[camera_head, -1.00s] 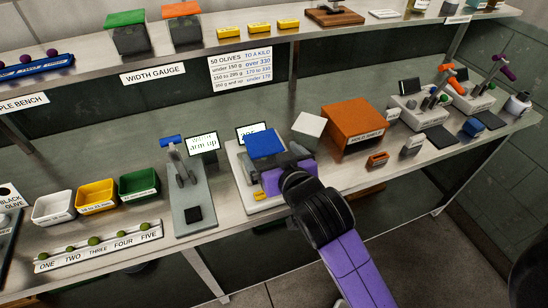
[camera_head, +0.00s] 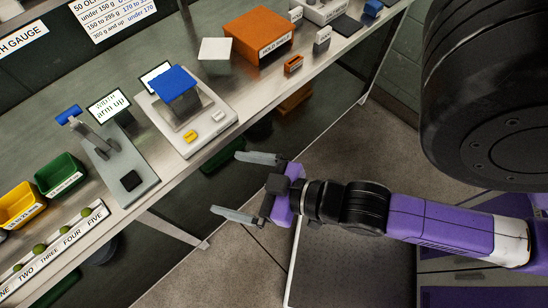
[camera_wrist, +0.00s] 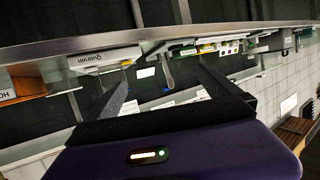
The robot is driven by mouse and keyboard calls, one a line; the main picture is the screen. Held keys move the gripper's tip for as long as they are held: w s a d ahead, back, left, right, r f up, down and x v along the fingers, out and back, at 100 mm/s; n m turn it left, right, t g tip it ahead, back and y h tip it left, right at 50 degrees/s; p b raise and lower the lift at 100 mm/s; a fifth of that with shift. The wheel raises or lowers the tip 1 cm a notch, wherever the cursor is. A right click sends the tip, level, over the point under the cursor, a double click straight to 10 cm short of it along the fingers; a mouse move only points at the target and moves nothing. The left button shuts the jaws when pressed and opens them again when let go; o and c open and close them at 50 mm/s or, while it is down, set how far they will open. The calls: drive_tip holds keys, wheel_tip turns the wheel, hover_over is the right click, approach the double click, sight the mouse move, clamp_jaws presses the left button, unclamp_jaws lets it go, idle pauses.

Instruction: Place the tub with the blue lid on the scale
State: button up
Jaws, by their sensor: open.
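The tub with the blue lid (camera_head: 174,82) stands on the scale (camera_head: 207,130), toward its back, with its lid on top. The lid covers much of the tub's body from this angle. My gripper (camera_head: 225,182) is open and empty, with its two fingers well apart. It is clear of the bench's front edge, to the lower right of the scale and apart from the tub. In the wrist view my open fingers (camera_wrist: 162,85) point toward the bench edge, and the tub cannot be made out there.
A lever device (camera_head: 110,160) with a blue handle and an "arm up" sign (camera_head: 108,104) stand left of the scale. A white square block (camera_head: 214,49) and an orange box (camera_head: 258,35) stand beyond it. Open floor (camera_head: 235,265) lies in front of the bench.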

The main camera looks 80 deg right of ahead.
drive_tip(key=s+a+r+n+y, duration=0.1)
drive_tip(key=s+r, duration=0.1)
drive_tip(key=s, duration=0.6)
drive_tip(key=shift+a+r+t+y, duration=0.3)
drive_tip(key=shift+a+y, duration=0.05)
drive_tip(key=shift+y, duration=0.05)
